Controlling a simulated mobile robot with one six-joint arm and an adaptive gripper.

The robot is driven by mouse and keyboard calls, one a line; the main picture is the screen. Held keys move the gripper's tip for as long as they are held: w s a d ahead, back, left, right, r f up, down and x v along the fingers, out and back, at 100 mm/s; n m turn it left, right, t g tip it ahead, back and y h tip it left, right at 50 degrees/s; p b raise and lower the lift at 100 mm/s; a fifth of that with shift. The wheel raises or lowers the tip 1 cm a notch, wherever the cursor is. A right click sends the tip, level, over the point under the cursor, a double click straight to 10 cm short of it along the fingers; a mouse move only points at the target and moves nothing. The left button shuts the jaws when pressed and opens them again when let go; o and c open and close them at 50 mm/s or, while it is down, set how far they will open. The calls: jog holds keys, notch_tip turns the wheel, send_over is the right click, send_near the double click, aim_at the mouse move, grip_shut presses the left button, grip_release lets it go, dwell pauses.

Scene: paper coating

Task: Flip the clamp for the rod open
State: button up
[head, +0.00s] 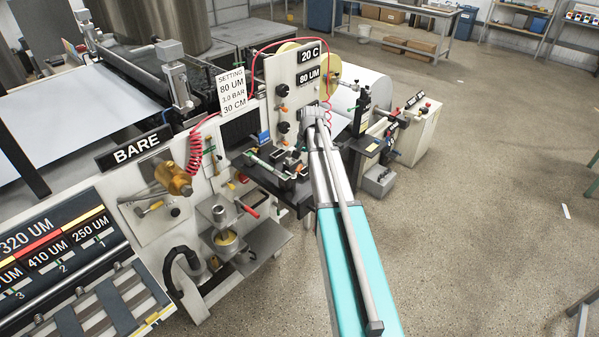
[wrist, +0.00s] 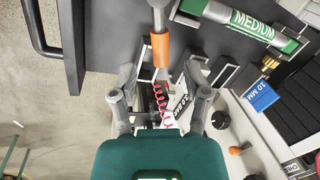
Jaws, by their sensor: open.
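A lever with a grey shaft and an orange grip (wrist: 161,50), apparently the rod clamp's handle, points down from the top of the wrist view. My gripper (wrist: 164,76) is open, with one finger on each side of the grip's lower end. No clear contact shows, and the depth between them is hard to judge. The clamp's own body is out of the wrist view. In the head view my gripper (head: 316,114) is at the machine's front panel, mostly hidden by my arm. I cannot make out the clamp for certain there.
A green rod marked MEDIUM (wrist: 258,22) lies on the dark plate at upper right. A blue 10 MM block (wrist: 263,96) sits below it. A red coiled hose (head: 195,150) hangs by the white panel (head: 290,75). Open floor (head: 480,200) lies to the right.

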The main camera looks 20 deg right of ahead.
aim_at(299, 168)
jog(key=shift+w+a+f+b, duration=0.15)
jog(key=shift+f+b, duration=0.65)
jog(key=shift+f, duration=0.1)
jog(key=shift+w+a+f+b, duration=0.1)
jog(key=shift+a+f+b, duration=0.05)
jog(key=shift+f+b, duration=0.7)
grip_shut()
